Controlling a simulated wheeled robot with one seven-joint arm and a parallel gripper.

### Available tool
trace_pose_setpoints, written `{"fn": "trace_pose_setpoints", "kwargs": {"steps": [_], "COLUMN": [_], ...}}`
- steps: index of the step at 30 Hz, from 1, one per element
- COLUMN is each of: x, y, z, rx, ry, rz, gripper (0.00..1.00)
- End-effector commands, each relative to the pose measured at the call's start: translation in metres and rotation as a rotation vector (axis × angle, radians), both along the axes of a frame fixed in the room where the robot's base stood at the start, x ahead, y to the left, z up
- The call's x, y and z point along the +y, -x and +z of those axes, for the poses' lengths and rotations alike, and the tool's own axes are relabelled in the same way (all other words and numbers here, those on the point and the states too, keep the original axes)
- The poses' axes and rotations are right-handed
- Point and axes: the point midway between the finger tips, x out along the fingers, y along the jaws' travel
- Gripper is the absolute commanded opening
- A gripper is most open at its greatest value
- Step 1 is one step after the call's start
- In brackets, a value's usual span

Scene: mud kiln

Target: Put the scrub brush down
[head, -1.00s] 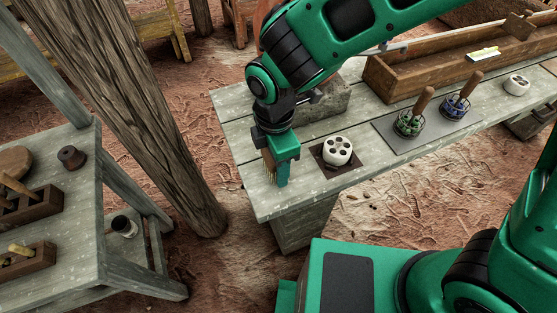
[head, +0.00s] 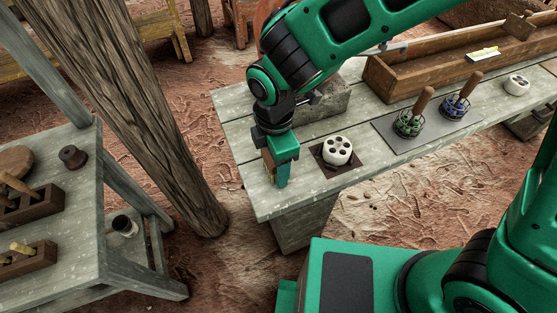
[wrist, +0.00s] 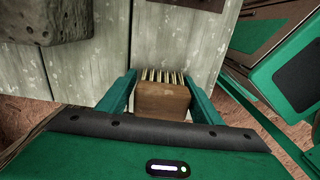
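The scrub brush (wrist: 163,98) has a brown wooden block and pale bristles. In the wrist view it sits between the two green fingers of my gripper (wrist: 160,80), which look shut on it. In the head view my gripper (head: 275,178) points down at the left end of the grey plank table (head: 235,120), near its front edge. The brush also shows there (head: 267,165), partly hidden behind a finger. It is low over the boards; I cannot tell whether it touches them.
A white holed holder (head: 337,151) stands on a dark mat just right of my gripper. A stone block (head: 325,103) lies behind. Two brushes in wire holders (head: 408,124) and a long wooden trough (head: 405,88) are farther right. The left-end boards are bare.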

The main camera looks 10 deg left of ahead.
Motion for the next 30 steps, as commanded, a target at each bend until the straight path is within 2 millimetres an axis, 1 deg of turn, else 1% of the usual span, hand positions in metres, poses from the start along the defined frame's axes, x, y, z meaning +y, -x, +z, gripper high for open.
{"fn": "trace_pose_setpoints", "kwargs": {"steps": [1, 4, 8, 10, 14, 19, 21, 24, 27, 30], "x": [-0.005, -0.005, -0.004, -0.004, -0.003, -0.002, -0.002, -0.002, -0.002, -0.002], "y": [0.009, 0.010, 0.010, 0.011, 0.009, 0.013, 0.012, 0.012, 0.012, 0.012], "z": [-0.009, -0.009, -0.005, 0.001, 0.022, 0.057, 0.071, 0.087, 0.100, 0.107], "rx": [0.019, 0.021, 0.021, 0.022, 0.017, 0.013, 0.012, 0.013, 0.012, 0.013], "ry": [0.016, 0.016, 0.016, 0.016, 0.011, 0.009, 0.009, 0.010, 0.010, 0.011], "rz": [0.007, 0.008, 0.009, 0.012, 0.008, 0.008, 0.006, 0.005, 0.005, 0.005], "gripper": [0.69, 0.69, 0.69, 0.69, 0.69, 0.69, 0.69, 0.69, 0.69, 0.69]}}
